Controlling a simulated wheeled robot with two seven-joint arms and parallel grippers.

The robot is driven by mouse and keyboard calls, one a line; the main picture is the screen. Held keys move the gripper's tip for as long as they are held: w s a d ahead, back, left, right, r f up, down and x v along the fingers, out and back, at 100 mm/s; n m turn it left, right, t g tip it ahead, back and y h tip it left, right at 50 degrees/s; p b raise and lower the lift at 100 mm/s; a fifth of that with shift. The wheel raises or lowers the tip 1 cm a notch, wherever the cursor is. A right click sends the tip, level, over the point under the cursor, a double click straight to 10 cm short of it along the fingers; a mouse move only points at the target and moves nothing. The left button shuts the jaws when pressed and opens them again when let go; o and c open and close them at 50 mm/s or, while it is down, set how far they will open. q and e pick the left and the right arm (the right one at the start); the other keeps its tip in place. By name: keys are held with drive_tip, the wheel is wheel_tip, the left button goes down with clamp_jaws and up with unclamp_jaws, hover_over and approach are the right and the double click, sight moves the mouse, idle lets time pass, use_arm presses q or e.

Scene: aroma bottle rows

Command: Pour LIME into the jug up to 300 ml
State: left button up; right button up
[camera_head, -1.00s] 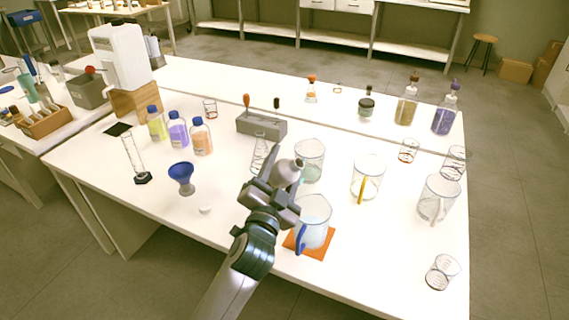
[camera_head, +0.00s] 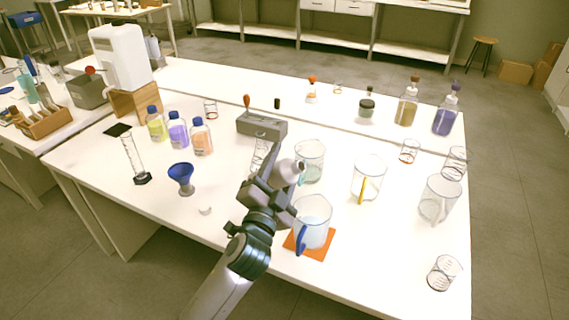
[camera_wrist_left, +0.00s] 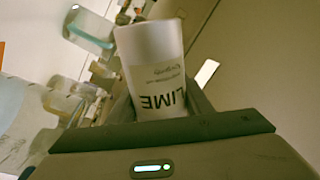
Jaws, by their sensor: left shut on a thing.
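My left gripper (camera_head: 272,175) is shut on a pale bottle (camera_head: 286,172), held tilted above the table. Its label reads LIME in the left wrist view, where the bottle (camera_wrist_left: 155,75) sits between my fingers. In the head view its mouth points right, with a greenish tint at the opening. A clear jug (camera_head: 313,215) with a blue handle stands upright just right of and below the bottle, on an orange mat (camera_head: 322,252). The jug looks pale bluish inside; its level and marks are too small to read. My right gripper is not in view.
Other clear jugs stand behind and to the right: one (camera_head: 310,160), a yellow-handled one (camera_head: 368,180) and another (camera_head: 438,200). A glass (camera_head: 444,273) is at the front right. A blue funnel (camera_head: 181,176) and capped bottles (camera_head: 178,130) are left.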

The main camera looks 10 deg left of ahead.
use_arm(q)
drive_tip(key=shift+a+r+m, duration=0.1)
drive_tip(key=shift+r+m, duration=0.1)
drive_tip(key=shift+m, duration=0.4)
drive_tip(key=shift+w+a+f+m+h+p, duration=0.1)
drive_tip(key=shift+m+h+p, duration=0.1)
drive_tip(key=shift+m, duration=0.25)
drive_tip(key=shift+a+f+m+h+p, duration=0.1)
drive_tip(key=shift+m+h, duration=0.1)
drive_tip(key=shift+m, duration=0.25)
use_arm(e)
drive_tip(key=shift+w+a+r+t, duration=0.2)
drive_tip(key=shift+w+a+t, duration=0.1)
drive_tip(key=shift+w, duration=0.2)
use_arm(q)
drive_tip(key=shift+f, duration=0.2)
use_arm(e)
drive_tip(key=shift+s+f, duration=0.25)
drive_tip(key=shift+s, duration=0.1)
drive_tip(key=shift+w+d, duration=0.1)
use_arm(q)
drive_tip(key=shift+f+m+b, duration=0.35)
drive_tip(key=shift+m+b, duration=0.05)
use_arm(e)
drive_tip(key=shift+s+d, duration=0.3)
